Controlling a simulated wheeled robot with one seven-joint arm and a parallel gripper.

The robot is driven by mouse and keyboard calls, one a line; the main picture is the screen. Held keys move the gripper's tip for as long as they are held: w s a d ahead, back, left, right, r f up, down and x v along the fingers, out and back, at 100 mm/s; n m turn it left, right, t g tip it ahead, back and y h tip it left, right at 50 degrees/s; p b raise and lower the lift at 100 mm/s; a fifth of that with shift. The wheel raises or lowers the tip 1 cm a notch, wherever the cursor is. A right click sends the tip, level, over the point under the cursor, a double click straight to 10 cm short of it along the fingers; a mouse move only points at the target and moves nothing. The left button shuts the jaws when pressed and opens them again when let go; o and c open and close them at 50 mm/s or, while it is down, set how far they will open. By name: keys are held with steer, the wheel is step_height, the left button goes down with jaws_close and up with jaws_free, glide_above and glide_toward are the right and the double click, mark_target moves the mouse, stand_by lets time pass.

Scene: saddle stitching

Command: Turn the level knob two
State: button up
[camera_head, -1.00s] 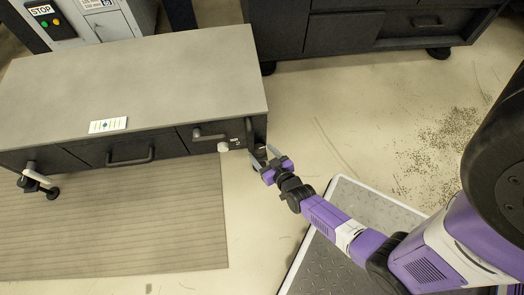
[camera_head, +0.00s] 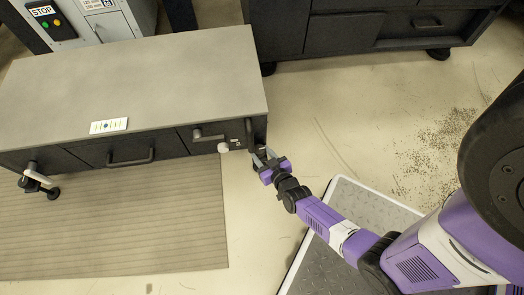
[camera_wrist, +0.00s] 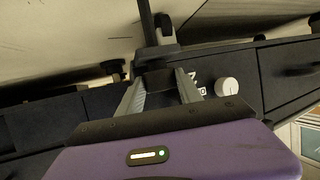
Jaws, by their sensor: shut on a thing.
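My gripper (camera_head: 265,155) is at the right front corner of the long grey-topped bench (camera_head: 140,75). In the wrist view, its two grey fingers (camera_wrist: 161,92) are on either side of a dark blocky knob (camera_wrist: 158,80) and closed on it. I take this to be level knob two; its lower part is hidden by my gripper. A white round knob (camera_wrist: 227,87) is on the bench front to the right in the wrist view, apart from my fingers. It also shows in the head view (camera_head: 223,147). A partly covered printed mark lies between the two knobs.
A drawer with a bar handle (camera_head: 130,158) is in the bench front. A foot with a white lever (camera_head: 36,178) stands at the left end. A brown mat (camera_head: 120,230) lies in front. A dark cabinet (camera_head: 350,30) stands behind; open floor lies to the right.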

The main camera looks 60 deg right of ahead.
steer(key=shift+a+m+g+h+p, duration=0.2)
steer(key=shift+m+g+h+p, duration=0.25)
steer(key=shift+p, duration=0.25)
steer(key=o, duration=1.4)
steer(key=shift+c, duration=0.2)
steer(key=p+v, duration=0.3)
steer(key=v, duration=0.4)
steer(key=shift+s+a, duration=0.15)
steer(key=shift+s, duration=0.15)
steer(key=shift+r, duration=0.15)
